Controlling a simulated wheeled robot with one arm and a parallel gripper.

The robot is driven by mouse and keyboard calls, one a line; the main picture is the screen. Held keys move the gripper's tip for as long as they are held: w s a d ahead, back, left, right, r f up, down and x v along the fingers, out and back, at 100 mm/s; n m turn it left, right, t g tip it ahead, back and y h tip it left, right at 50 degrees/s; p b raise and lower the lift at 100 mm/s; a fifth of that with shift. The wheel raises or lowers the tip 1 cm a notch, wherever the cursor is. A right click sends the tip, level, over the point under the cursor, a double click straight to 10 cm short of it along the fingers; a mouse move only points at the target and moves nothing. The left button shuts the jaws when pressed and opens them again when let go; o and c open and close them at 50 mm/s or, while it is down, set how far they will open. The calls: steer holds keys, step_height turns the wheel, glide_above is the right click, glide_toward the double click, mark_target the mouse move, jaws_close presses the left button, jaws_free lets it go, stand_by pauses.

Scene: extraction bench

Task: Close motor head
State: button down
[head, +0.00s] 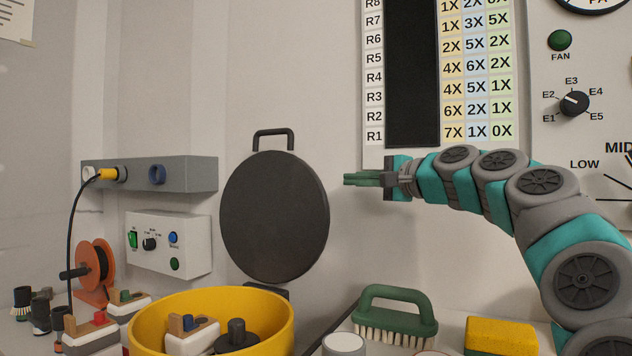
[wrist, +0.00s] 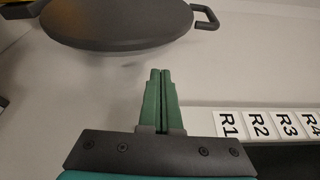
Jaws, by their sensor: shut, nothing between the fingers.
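The motor head is probably the dark round disc (head: 275,215) with a square handle (head: 273,134) on its top edge. It stands raised and nearly upright against the wall, above a dark hinge block (head: 268,289). In the wrist view the disc (wrist: 118,20) is at the top, with its handle (wrist: 206,17) pointing right. My gripper (head: 347,179) is to the right of the disc, at about its upper-middle height, and apart from it. Its green fingers (wrist: 160,75) are shut together and hold nothing.
A green brush (head: 395,315) and a yellow sponge (head: 500,336) lie at the right. A grey socket rail (head: 195,175) and a white switch box (head: 195,240) are on the left wall. Bare wall separates gripper and disc.

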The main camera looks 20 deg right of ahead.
mark_target(321, 180)
steer(key=p+x, duration=0.1)
steer(key=x, duration=0.9)
steer(key=shift+w, duration=0.15)
